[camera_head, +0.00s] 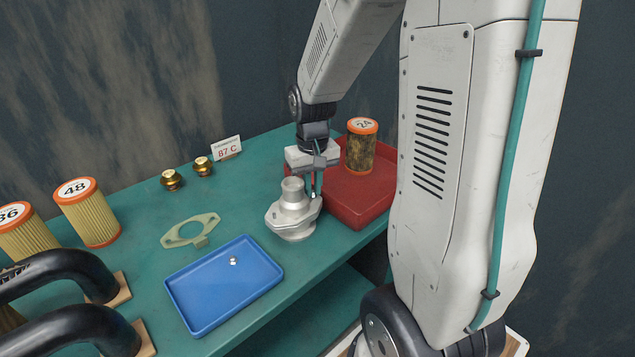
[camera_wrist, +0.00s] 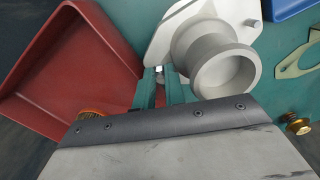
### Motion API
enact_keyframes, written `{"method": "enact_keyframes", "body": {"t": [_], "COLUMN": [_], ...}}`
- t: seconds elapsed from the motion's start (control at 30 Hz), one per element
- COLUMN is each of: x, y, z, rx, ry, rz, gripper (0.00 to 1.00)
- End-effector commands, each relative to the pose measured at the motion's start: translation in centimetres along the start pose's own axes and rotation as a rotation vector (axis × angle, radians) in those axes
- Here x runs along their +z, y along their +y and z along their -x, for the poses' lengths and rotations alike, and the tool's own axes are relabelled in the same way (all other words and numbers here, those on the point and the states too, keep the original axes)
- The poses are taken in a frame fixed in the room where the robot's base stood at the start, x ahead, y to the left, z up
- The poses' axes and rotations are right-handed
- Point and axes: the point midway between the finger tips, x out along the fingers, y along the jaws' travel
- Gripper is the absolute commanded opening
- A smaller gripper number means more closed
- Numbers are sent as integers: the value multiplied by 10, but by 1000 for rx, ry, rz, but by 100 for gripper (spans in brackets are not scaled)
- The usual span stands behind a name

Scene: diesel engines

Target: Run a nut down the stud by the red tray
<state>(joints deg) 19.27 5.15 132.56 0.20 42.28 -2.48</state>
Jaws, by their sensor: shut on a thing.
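A grey metal housing (camera_head: 293,215) with a round open neck and a flat flange stands on the green bench beside the red tray (camera_head: 355,213). In the wrist view the housing (camera_wrist: 213,62) is right of my fingers and the red tray (camera_wrist: 65,75) is left. My gripper (camera_head: 316,192) points down at the flange's tray side. Its green fingers (camera_wrist: 160,78) are shut on a small shiny nut (camera_wrist: 159,69). The stud there is hidden by the fingers and nut; I cannot tell how far the nut sits on it. Another stud (camera_wrist: 254,22) shows bare on the flange's far side.
A pale green gasket (camera_head: 188,231), brass thermostats (camera_head: 171,180) and an 87 C card (camera_head: 227,149) lie behind. A dirty filter (camera_head: 361,148) stands in the red tray. Clean filters (camera_head: 88,212) and black hoses (camera_head: 60,275) are left.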

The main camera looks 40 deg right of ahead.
Motion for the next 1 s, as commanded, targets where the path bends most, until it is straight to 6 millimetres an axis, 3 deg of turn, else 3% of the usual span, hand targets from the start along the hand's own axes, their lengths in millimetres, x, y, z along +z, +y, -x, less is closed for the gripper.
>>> {"method": "enact_keyframes", "body": {"t": [0.2,0.23,0.3,0.77,0.8,1.0], "x": [0,0,0,0,0,0], "y": [0,0,0,-3,-3,-3], "z": [0,0,0,0,0,0], "rx": [0,0,0,-3,-3,-3], "ry": [0,0,0,0,0,0], "rz": [0,0,0,2,2,2], "gripper": [0,20,37,37,31,34]}}
